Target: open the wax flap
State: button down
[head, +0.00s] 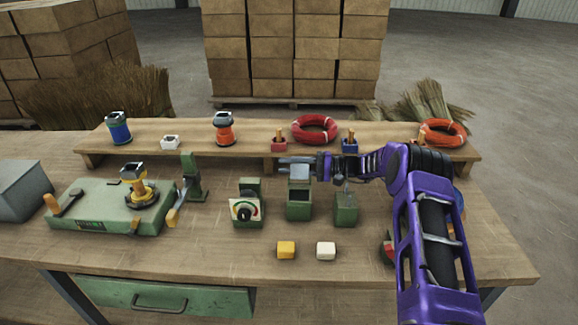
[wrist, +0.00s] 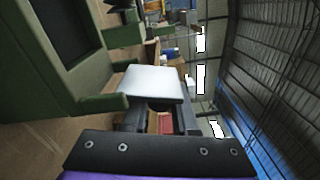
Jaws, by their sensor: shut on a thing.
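A green box (head: 299,211) with a dark recess stands in the middle of the table. It fills the left of the wrist view (wrist: 75,75). The wax flap appears to be the pale grey plate (head: 300,172) at the top of this box. It stands raised above the dark recess; its exact angle is hard to judge. My gripper (head: 288,166) reaches in from the right and is shut on this plate.
A green post (head: 345,208) stands close right of the box, and a dial unit (head: 246,210) left. Yellow (head: 286,250) and white (head: 326,250) blocks lie in front. Behind runs a raised shelf (head: 190,150) with spools and coils. The table's front strip is mostly clear.

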jog(key=n+b, duration=0.2)
jog(key=b, duration=0.1)
jog(key=s+r+n+b, duration=0.1)
jog(key=n+b, duration=0.1)
jog(key=b, duration=0.1)
dwell(0.3)
jog(key=c, duration=0.7)
grip_release()
notch_tip(320, 180, up, 10)
jog(key=shift+p, duration=0.55)
